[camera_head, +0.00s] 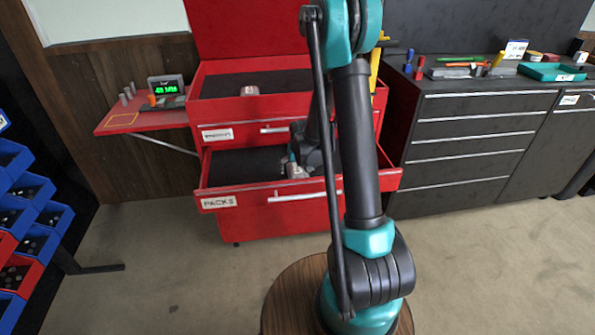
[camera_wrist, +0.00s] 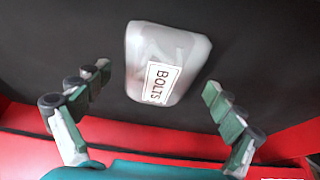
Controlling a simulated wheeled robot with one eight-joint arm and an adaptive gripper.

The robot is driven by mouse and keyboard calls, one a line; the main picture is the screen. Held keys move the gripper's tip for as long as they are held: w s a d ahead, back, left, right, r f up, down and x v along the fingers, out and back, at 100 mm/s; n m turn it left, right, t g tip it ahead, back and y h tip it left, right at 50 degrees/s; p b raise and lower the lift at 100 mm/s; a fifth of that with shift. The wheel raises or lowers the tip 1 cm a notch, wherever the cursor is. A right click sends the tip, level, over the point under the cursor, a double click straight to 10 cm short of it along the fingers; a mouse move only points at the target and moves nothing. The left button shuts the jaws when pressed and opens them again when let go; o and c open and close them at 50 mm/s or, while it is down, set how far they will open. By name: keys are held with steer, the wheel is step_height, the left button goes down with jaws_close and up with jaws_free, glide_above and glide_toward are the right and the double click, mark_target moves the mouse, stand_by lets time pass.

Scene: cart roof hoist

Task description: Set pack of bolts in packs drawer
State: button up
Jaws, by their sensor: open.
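The packs drawer (camera_head: 250,198), labelled PACKS, is pulled open at the bottom of the red cart. Its dark floor shows at left. My gripper (camera_head: 291,163) is down at this drawer, partly hidden by my own arm. In the wrist view, the pack of bolts (camera_wrist: 165,60), a pale rounded pack with a BOLTS label, appears to lie on the dark drawer floor. My gripper's fingers (camera_wrist: 157,78) are spread wide on both sides of it, with gaps and no contact visible. In the head view I cannot clearly tell the pack from the gripper.
The cart's top tray (camera_head: 225,83) holds a small pale item (camera_head: 250,90). A side shelf (camera_head: 125,118) carries a green-lit display (camera_head: 166,86). Blue and red bins (camera_head: 28,205) stand at left, a dark cabinet (camera_head: 475,140) at right. The drawer's red wall (camera_wrist: 150,137) crosses the wrist view.

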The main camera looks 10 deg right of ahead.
steer(key=v, duration=1.1)
steer(key=s+d, duration=0.2)
steer(key=s, duration=1.1)
steer(key=s+d, duration=0.2)
steer(key=s, duration=1.1)
steer(key=shift+r, duration=0.15)
steer(key=shift+w, duration=0.1)
steer(key=shift+c, duration=0.5)
